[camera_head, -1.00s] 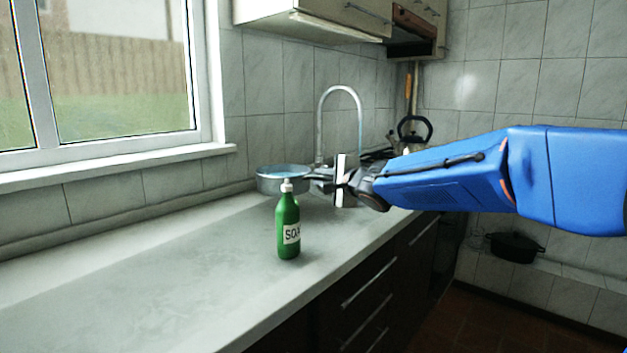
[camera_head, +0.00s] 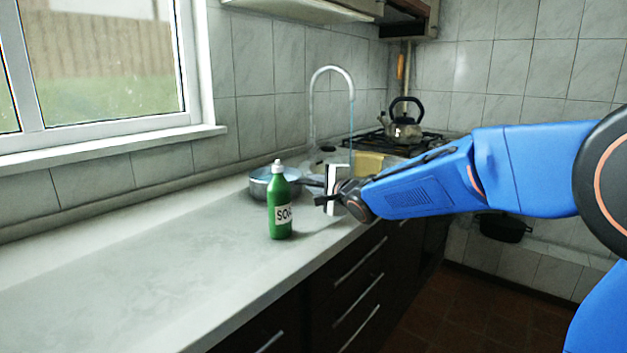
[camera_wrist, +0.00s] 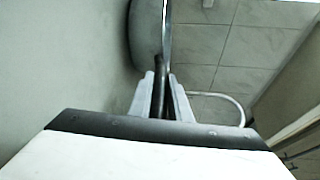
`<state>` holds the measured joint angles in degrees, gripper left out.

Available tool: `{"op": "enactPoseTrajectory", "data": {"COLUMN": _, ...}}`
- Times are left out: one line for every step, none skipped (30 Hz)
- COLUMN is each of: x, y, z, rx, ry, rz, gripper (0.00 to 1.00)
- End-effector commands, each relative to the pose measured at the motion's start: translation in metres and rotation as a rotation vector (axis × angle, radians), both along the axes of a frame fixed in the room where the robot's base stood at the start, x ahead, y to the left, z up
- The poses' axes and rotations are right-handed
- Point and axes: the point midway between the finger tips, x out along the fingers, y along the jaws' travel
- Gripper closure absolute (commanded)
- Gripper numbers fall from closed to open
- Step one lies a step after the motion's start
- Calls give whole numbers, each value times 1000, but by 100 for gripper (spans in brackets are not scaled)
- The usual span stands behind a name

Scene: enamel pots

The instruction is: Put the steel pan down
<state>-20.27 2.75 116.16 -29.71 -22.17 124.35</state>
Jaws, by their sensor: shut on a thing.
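The steel pan (camera_head: 261,186) is at the back of the counter (camera_head: 150,258), partly hidden behind the green soap bottle (camera_head: 281,212). It looks level and low over the counter; I cannot tell whether its base touches. My gripper (camera_head: 322,184) is shut on the pan's dark handle, to the right of the pan. In the wrist view my gripper's pale fingers (camera_wrist: 161,88) stand on both sides of the dark handle (camera_wrist: 159,72), and part of the pan's grey side (camera_wrist: 149,38) shows above.
The soap bottle stands upright in front of the pan. A tap (camera_head: 313,100) and sink area are behind my gripper. A kettle (camera_head: 404,122) stands on the stove (camera_head: 437,143). The left counter is clear. A dark pot (camera_head: 503,226) is at the right.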

Motion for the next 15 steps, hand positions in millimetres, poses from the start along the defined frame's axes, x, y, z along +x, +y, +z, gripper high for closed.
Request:
{"op": "enactPoseTrajectory", "data": {"x": 0, "y": 0, "z": 4, "rx": 4, "ry": -6, "rz": 1, "gripper": 100}}
{"op": "enactPoseTrajectory", "data": {"x": 0, "y": 0, "z": 4, "rx": 4, "ry": -6, "rz": 1, "gripper": 100}}
{"op": "enactPoseTrajectory", "data": {"x": 0, "y": 0, "z": 4, "rx": 4, "ry": -6, "rz": 1, "gripper": 100}}
{"op": "enactPoseTrajectory", "data": {"x": 0, "y": 0, "z": 4, "rx": 4, "ry": -6, "rz": 1, "gripper": 100}}
{"op": "enactPoseTrajectory", "data": {"x": 0, "y": 0, "z": 4, "rx": 3, "ry": -5, "rz": 1, "gripper": 100}}
{"op": "enactPoseTrajectory", "data": {"x": 0, "y": 0, "z": 3, "rx": 3, "ry": -5, "rz": 1, "gripper": 100}}
{"op": "enactPoseTrajectory", "data": {"x": 0, "y": 0, "z": 2, "rx": 3, "ry": -5, "rz": 1, "gripper": 100}}
{"op": "enactPoseTrajectory", "data": {"x": 0, "y": 0, "z": 2, "rx": 3, "ry": -5, "rz": 1, "gripper": 100}}
{"op": "enactPoseTrajectory", "data": {"x": 0, "y": 0, "z": -2, "rx": -1, "ry": 0, "rz": 0, "gripper": 78}}
{"op": "enactPoseTrajectory", "data": {"x": 0, "y": 0, "z": -2, "rx": -1, "ry": -1, "rz": 0, "gripper": 71}}
{"op": "enactPoseTrajectory", "data": {"x": 0, "y": 0, "z": -2, "rx": -1, "ry": -1, "rz": 0, "gripper": 64}}
{"op": "enactPoseTrajectory", "data": {"x": 0, "y": 0, "z": -2, "rx": -1, "ry": -1, "rz": 0, "gripper": 64}}
{"op": "enactPoseTrajectory", "data": {"x": 0, "y": 0, "z": -2, "rx": -1, "ry": -1, "rz": 0, "gripper": 64}}
{"op": "enactPoseTrajectory", "data": {"x": 0, "y": 0, "z": -2, "rx": -1, "ry": -1, "rz": 0, "gripper": 64}}
{"op": "enactPoseTrajectory", "data": {"x": 0, "y": 0, "z": -2, "rx": -1, "ry": -1, "rz": 0, "gripper": 64}}
